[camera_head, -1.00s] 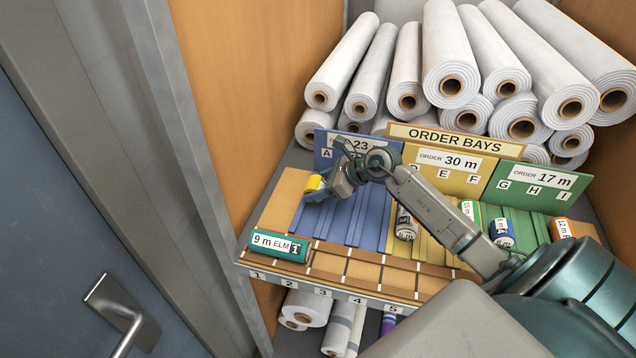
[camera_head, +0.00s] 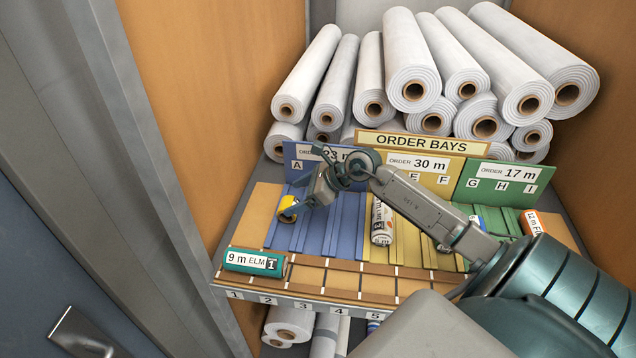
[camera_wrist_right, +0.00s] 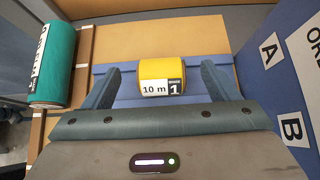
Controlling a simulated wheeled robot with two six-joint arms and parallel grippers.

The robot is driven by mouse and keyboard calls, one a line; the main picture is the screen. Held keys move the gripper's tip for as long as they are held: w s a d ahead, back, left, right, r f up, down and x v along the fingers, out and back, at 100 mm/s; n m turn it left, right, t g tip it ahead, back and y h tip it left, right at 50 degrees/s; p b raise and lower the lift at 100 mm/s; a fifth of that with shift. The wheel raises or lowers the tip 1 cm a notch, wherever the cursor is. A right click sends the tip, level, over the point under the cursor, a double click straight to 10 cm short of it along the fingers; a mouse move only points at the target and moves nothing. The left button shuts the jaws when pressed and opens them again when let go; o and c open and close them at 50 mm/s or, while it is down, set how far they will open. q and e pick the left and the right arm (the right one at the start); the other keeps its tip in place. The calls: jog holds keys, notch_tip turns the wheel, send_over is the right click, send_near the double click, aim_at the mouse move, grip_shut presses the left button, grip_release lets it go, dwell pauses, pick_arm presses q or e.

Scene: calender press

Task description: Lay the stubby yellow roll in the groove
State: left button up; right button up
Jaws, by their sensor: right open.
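The stubby yellow roll (camera_head: 287,208), labelled 10 m, is at the left end of the blue bay, below letter A. In the right wrist view the yellow roll (camera_wrist_right: 160,76) lies over the blue ribbed surface (camera_wrist_right: 131,98), between my right gripper's spread fingers, with a gap on each side. My right gripper (camera_head: 296,210) is open around it. Its fingers partly hide the roll in the head view, and whether the roll is fully seated in the groove is hard to tell. My left gripper is not in view.
A teal 9 m roll (camera_head: 254,262) lies on the brown front rack at the left. A white roll (camera_head: 382,222) lies in the yellow bay (camera_head: 408,240). The green bay (camera_head: 498,218) is at the right, and large white rolls (camera_head: 412,90) are stacked behind the bay signs.

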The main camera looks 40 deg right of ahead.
jog(key=b+v, duration=0.1)
jog(key=v, duration=0.7)
jog(key=shift+d, duration=0.1)
dwell(0.5)
